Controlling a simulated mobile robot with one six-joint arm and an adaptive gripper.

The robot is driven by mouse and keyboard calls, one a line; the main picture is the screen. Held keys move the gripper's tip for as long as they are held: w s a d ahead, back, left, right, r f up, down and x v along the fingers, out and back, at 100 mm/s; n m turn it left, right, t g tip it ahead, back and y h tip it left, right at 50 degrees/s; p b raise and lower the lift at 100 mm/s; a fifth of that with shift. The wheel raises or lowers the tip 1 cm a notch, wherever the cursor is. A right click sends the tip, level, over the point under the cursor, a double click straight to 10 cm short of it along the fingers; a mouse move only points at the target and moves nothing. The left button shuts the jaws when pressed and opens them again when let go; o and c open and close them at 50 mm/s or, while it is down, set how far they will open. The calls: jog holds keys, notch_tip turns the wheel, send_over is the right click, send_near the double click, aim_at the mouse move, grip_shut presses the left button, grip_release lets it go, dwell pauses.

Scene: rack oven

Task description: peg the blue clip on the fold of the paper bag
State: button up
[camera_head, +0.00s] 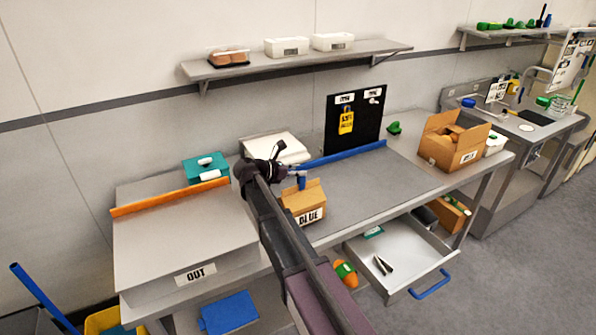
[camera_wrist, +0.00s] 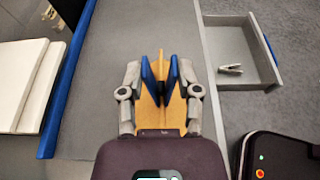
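The tan paper bag (camera_head: 305,202) stands on the grey worktop with a "BLUE" label on its front and a narrow folded top. The blue clip (camera_head: 301,183) is at the bag's top. In the wrist view the blue clip (camera_wrist: 147,80) shows as two blue arms in a V, one on each side of the bag's upright fold (camera_wrist: 161,66). My gripper (camera_wrist: 160,72) has a finger against the outside of each blue arm, so it is shut on the clip. Whether the clip's jaws press on the fold is hidden.
An open drawer (camera_head: 408,258) holds a grey clip-like item (camera_head: 383,265). A blue rail (camera_head: 340,155) runs behind the bag. A cardboard box (camera_head: 453,140) stands right, an "OUT" tray (camera_head: 180,240) left. The worktop right of the bag is clear.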

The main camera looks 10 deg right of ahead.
jog(key=o, duration=0.6)
jog(key=shift+o, duration=0.2)
dwell(0.4)
